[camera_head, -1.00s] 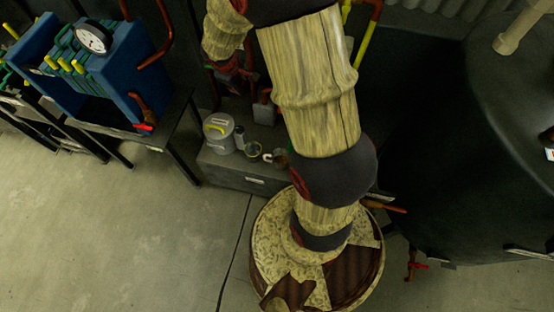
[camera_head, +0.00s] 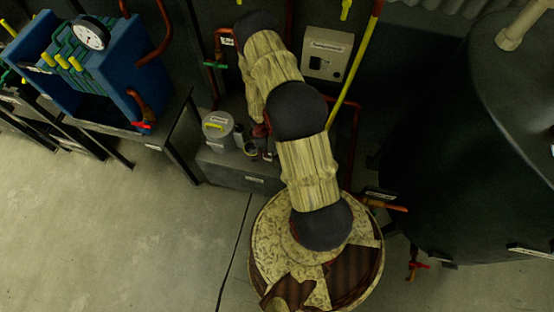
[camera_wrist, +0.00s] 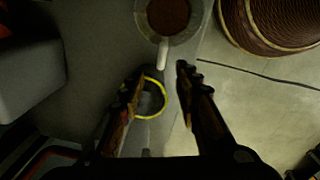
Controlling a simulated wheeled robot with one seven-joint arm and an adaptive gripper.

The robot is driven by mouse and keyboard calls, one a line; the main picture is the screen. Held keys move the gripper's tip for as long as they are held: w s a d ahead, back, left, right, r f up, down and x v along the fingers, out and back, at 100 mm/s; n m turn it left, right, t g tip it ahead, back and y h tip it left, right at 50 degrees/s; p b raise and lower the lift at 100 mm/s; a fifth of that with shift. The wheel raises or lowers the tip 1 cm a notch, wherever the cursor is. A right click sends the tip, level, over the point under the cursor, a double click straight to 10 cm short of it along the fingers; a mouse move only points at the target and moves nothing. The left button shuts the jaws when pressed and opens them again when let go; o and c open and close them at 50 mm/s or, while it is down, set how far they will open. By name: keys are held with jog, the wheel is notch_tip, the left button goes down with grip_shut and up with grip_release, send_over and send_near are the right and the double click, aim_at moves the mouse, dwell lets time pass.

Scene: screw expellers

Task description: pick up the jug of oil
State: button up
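In the wrist view, a round jug-like vessel (camera_wrist: 188,32) with brown contents and a pale handle is at the top, just beyond my fingertips. I take it for the jug of oil, but no label on it is readable. Its handle (camera_wrist: 162,55) points back towards the gap between my fingers. My gripper (camera_wrist: 161,78) is open and empty above it. In the head view, my gripper (camera_head: 264,148) is small and dark over the grey cabinet, and my arm hides most of the jug.
A yellow-rimmed container (camera_wrist: 149,115) lies below and between my fingers. A grey canister with a yellow handle (camera_head: 217,127) and a small can (camera_head: 239,137) stand left on the grey cabinet (camera_head: 235,175). A blue machine (camera_head: 115,75) is left; a dark tank (camera_head: 450,150) is right.

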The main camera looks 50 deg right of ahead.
notch_tip(320, 180, down, 6)
jog(key=b, duration=0.3)
jog(key=shift+s+d+f, duration=0.1)
jog(key=shift+f, duration=0.15)
jog(key=shift+c, duration=0.8)
grip_shut()
jog(key=shift+r, duration=0.1)
